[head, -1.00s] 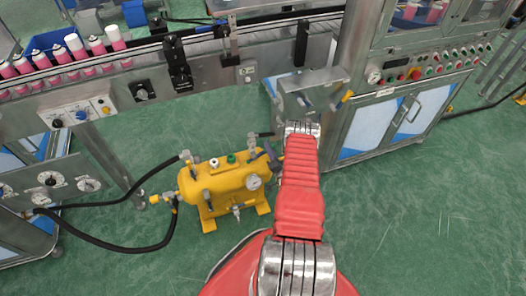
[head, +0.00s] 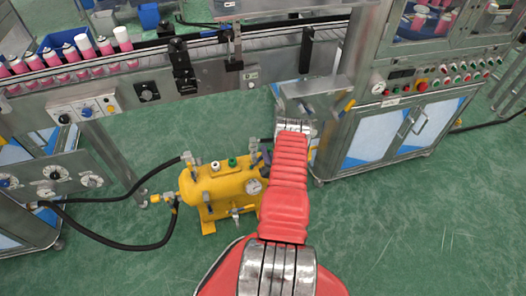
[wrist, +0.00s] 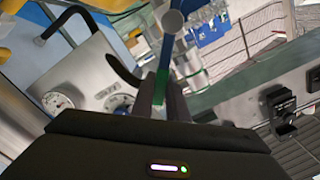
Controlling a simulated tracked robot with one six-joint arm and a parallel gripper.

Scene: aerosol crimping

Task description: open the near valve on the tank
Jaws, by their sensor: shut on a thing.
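The yellow tank (head: 222,187) stands on the green floor, left of my red arm in the head view. It carries a round gauge (head: 253,187) and small fittings on top. A blue valve lever (wrist: 168,62) with a round grey hub (wrist: 173,21) runs down between my fingers in the wrist view. My gripper (wrist: 163,98) is shut on this lever. In the head view my arm covers the gripper and most of the tank's right end; only a small dark blue part shows beside it.
A black hose (head: 130,245) runs from the tank's left end to a grey machine with dials (head: 50,180). A conveyor with pink cans (head: 75,60) stands behind. A steel control cabinet (head: 400,130) stands at right. The green floor at front right is clear.

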